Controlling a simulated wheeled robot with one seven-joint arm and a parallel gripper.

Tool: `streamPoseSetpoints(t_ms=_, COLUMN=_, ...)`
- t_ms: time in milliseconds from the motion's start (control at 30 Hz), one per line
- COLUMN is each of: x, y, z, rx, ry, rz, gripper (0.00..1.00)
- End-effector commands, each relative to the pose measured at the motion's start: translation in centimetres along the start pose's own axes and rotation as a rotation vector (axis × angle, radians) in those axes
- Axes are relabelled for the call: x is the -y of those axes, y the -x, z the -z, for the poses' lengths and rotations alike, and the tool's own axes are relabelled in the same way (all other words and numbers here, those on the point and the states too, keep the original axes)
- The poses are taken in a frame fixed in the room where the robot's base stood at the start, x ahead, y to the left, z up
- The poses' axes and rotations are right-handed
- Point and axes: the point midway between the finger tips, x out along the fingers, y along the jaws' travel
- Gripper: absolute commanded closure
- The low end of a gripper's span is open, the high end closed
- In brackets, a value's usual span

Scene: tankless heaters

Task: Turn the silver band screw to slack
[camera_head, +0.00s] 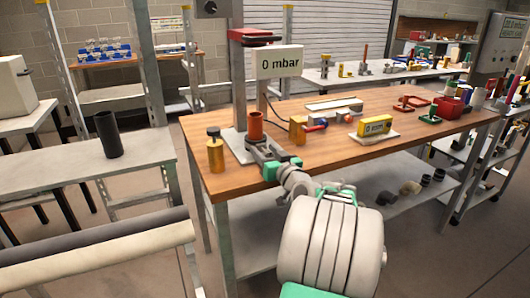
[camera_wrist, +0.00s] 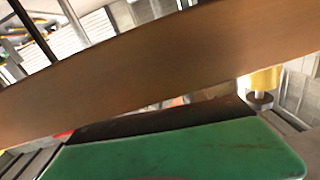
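An upright orange-brown pipe piece (camera_head: 256,125) stands on a grey plate with a post at the left end of the wooden bench (camera_head: 215,186). My gripper (camera_head: 264,152) reaches in from the front, its grey fingers close to the foot of this pipe. Whether they touch it I cannot tell. I cannot make out the silver band screw in either view; the gripper may hide it. The wrist view is filled by a green part of my gripper below and a broad brown surface across the middle. The finger opening is not clear.
A gold bottle with a dark cap (camera_head: 215,152) stands left of my gripper. A sign reading 0 mbar (camera_head: 279,62) hangs behind. A yellow meter (camera_head: 374,126) sits farther right on the bench. A black cylinder (camera_head: 108,134) stands on the left table.

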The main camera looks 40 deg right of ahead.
Motion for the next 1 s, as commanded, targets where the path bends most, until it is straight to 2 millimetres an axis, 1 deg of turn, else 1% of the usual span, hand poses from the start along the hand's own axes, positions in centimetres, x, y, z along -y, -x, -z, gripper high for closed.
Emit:
streamPoseSetpoints(t_ms=33, x=0.04, y=0.0, z=-0.01, rx=0.0, ry=0.0, rz=0.001, gripper=0.55)
streamPoseSetpoints(t_ms=67, x=0.05, y=0.0, z=-0.01, rx=0.0, ry=0.0, rz=0.001, gripper=0.58)
streamPoseSetpoints(t_ms=567, x=0.11, y=0.0, z=-0.04, rx=0.001, ry=0.0, rz=0.002, gripper=0.99)
streamPoseSetpoints(t_ms=600, x=0.12, y=0.0, z=-0.04, rx=0.001, ry=0.0, rz=0.002, gripper=1.0)
streamPoseSetpoints(t_ms=833, x=0.11, y=0.0, z=-0.2, rx=0.001, ry=0.008, rz=0.002, gripper=1.0)
streamPoseSetpoints(t_ms=1000, x=0.07, y=-0.01, z=-0.73, rx=0.003, ry=0.09, rz=0.002, gripper=1.0)
